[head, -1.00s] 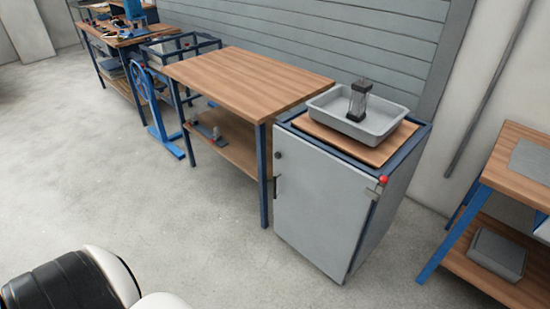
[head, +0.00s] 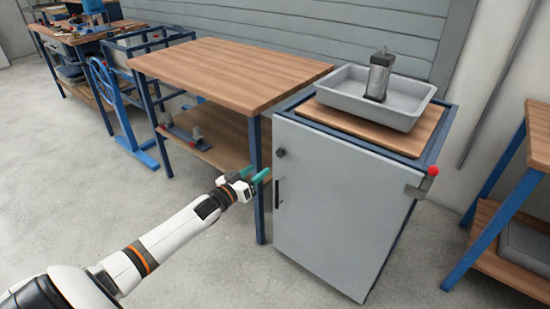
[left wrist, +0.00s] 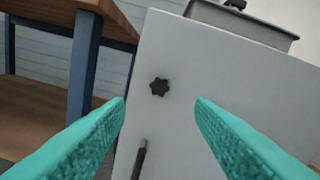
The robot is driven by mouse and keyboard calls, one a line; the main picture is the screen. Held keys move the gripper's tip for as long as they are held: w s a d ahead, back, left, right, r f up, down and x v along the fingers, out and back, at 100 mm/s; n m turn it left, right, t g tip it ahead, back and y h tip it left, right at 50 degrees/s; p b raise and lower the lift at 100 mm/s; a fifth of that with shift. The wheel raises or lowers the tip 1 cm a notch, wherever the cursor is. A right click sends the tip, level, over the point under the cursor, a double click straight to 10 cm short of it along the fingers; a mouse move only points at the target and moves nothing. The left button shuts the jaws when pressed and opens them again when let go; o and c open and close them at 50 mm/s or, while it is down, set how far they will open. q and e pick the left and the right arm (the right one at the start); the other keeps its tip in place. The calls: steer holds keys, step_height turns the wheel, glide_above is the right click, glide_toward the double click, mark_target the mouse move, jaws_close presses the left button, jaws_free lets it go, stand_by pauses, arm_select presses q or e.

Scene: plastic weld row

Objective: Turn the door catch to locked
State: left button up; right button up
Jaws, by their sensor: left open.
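A grey cabinet door (head: 335,205) faces me, shut as far as I can see. A small dark star-shaped knob (head: 281,153), which looks like the door catch, sits near its upper left corner. The knob also shows in the left wrist view (left wrist: 160,87), between the fingers in the picture. I cannot read its locked or unlocked position. A dark upright handle (head: 277,193) is below it. My left gripper (head: 254,174), with teal fingers, is open and empty, left of the door and apart from the knob. My right gripper is not in view.
A red ball on a grey bracket (head: 432,171) sits at the cabinet's upper right corner. A grey tray (head: 340,96) with a dark-and-clear device (head: 378,76) stands on top. A wooden bench (head: 225,72) with a blue leg (head: 255,150) is close left of the cabinet.

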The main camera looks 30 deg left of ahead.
mark_target(279, 154)
arm_select(q)
steer(key=w, duration=0.3)
steer(key=w+b, duration=0.1)
steer(key=w, duration=0.2)
steer(key=w+b, duration=0.1)
steer(key=w, duration=0.2)
steer(key=shift+w+d+f, duration=0.15)
steer(key=shift+w+d, duration=0.25)
steer(key=shift+w, duration=0.5)
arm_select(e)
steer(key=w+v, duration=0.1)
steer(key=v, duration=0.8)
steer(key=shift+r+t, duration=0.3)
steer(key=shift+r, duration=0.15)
arm_select(q)
steer(key=shift+c, duration=0.6)
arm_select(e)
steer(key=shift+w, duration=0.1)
arm_select(q)
steer(key=c, duration=0.8)
